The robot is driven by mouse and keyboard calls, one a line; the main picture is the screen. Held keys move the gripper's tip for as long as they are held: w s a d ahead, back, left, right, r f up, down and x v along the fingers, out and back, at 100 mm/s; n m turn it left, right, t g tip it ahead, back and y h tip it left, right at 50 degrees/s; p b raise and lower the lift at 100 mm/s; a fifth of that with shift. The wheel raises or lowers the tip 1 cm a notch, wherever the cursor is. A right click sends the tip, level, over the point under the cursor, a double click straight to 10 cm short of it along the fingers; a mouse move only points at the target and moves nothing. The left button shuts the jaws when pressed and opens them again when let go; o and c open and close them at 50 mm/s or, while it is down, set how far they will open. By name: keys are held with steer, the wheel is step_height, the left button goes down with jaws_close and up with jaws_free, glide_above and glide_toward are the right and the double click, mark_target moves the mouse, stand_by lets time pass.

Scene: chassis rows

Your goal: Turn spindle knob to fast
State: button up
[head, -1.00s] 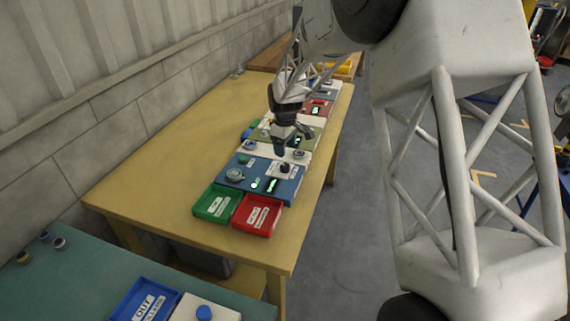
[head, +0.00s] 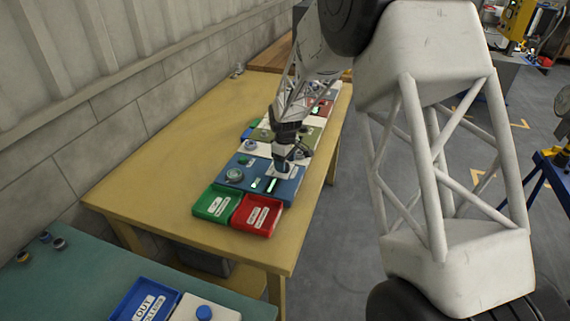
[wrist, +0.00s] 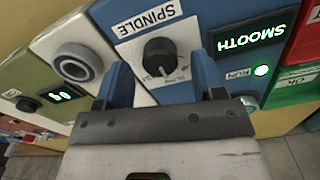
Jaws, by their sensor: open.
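The spindle knob (wrist: 159,54) is black and round with a light pointer mark, on a white dial plate below a SPINDLE label (wrist: 145,20) in the wrist view. Text on the dial is partly readable and includes SLOW. My gripper (wrist: 162,75) is open, with one blue finger on each side of the knob, apart from it as far as I can tell. In the head view my gripper (head: 290,163) is low over the blue panel (head: 283,189) and hides the knob.
A lit SMOOTH display (wrist: 250,40) and a lit RUN lamp (wrist: 262,70) are right of the knob. A grey ring-shaped control (wrist: 75,66) is to the left. Green (head: 203,213) and red (head: 240,222) trays stand at the panel's near edge.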

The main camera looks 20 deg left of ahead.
steer(key=shift+f, duration=0.5)
steer(key=shift+c, duration=0.4)
steer(key=c, duration=0.8)
steer(key=shift+c, duration=0.2)
steer(key=shift+m, duration=0.5)
steer(key=m, duration=0.9)
